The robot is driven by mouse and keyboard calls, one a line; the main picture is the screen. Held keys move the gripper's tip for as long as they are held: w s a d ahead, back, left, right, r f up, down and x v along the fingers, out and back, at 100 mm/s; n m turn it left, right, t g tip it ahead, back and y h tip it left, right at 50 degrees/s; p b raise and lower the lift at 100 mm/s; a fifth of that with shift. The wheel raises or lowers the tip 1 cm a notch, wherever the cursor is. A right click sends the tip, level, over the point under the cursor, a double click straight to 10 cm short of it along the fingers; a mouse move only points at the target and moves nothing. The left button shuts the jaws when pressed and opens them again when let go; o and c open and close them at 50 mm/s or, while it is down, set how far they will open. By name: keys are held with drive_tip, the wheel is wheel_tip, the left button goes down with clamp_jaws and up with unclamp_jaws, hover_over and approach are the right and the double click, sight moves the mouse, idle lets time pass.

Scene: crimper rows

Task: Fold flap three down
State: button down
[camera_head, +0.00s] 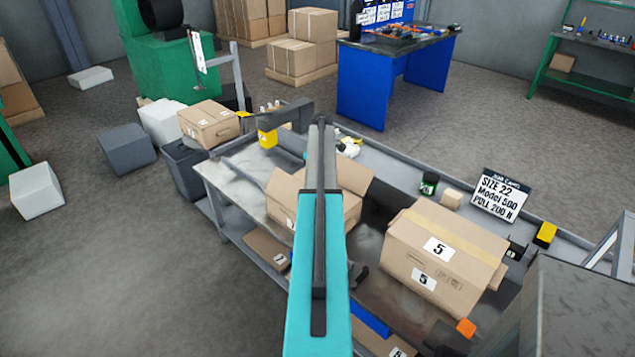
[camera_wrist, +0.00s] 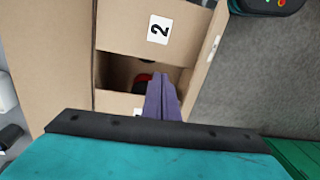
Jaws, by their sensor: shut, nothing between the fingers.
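An open cardboard box (camera_head: 281,205) stands on the bench in the head view, partly hidden behind my arm. In the wrist view, a flap with a "2" label (camera_wrist: 160,30) lies across part of the opening. A dark gap (camera_wrist: 120,70) beside it shows something dark and red inside. A plain flap (camera_wrist: 50,55) spreads out at the left, and another panel (camera_wrist: 205,65) stands at the right with a pale mark. No number three is readable. My gripper (camera_wrist: 161,78) is shut and empty, its fingers over the gap. A label at the near edge is mostly hidden.
A closed box labelled "5" (camera_head: 445,255) stands to the right on the bench.

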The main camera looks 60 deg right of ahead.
drive_tip(key=shift+a, duration=0.1)
idle(0.3)
drive_tip(key=shift+r, duration=0.15)
wheel_tip(320, 180, up, 13)
drive_tip(key=d+b, duration=0.1)
drive_tip(key=b, duration=0.2)
drive_tip(key=shift+d+r, duration=0.15)
drive_tip(key=shift+r, duration=0.05)
idle(0.4)
idle(0.3)
